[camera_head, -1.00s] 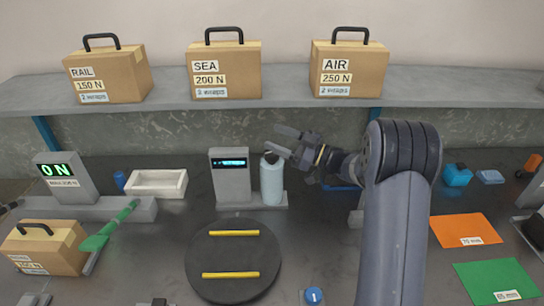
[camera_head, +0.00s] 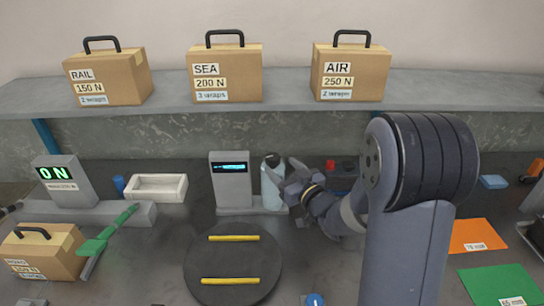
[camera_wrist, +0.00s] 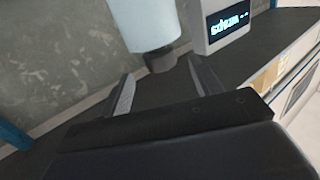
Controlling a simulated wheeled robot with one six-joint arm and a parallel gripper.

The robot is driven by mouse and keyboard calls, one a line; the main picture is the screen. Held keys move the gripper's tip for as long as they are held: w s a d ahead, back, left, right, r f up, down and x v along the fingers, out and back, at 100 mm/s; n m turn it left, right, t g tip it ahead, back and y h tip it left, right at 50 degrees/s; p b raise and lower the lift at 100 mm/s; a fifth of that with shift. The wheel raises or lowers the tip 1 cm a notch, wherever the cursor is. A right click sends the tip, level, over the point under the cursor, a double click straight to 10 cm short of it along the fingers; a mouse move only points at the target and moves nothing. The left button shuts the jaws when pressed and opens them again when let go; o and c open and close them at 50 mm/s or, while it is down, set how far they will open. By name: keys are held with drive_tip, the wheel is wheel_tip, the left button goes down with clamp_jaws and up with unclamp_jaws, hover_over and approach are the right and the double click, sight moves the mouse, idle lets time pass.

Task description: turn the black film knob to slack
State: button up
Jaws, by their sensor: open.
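The black film knob (camera_head: 271,158) sits on top of the upright pale blue film roll (camera_head: 271,188), beside the grey display post (camera_head: 230,180). The wrist view is upside down and shows the knob (camera_wrist: 160,62) at the end of the film roll (camera_wrist: 145,22). My gripper (camera_head: 284,170) is just right of the roll's upper part, partly in front of it. In the wrist view the open fingers (camera_wrist: 160,88) lie either side of the knob's line, with the knob just beyond or between their tips. I cannot tell whether anything touches.
A black turntable (camera_head: 232,242) with yellow strips lies in front of the post. The shelf (camera_head: 160,92) behind carries the RAIL, SEA and AIR boxes. A white tray (camera_head: 156,188) and a green-handled tool (camera_head: 108,232) are at left. Orange (camera_head: 478,236) and green sheets (camera_head: 498,286) lie at right.

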sight(278, 162)
drive_tip(key=p+x, duration=0.1)
drive_tip(key=x, duration=0.5)
drive_tip(key=shift+w+a, duration=0.1)
drive_tip(key=shift+c, duration=0.2)
drive_tip(key=c, duration=0.9)
drive_tip(key=shift+c, duration=0.2)
drive_tip(key=shift+n+g+y, duration=0.3)
drive_tip(key=shift+n+y, duration=0.1)
drive_tip(key=shift+y, duration=0.1)
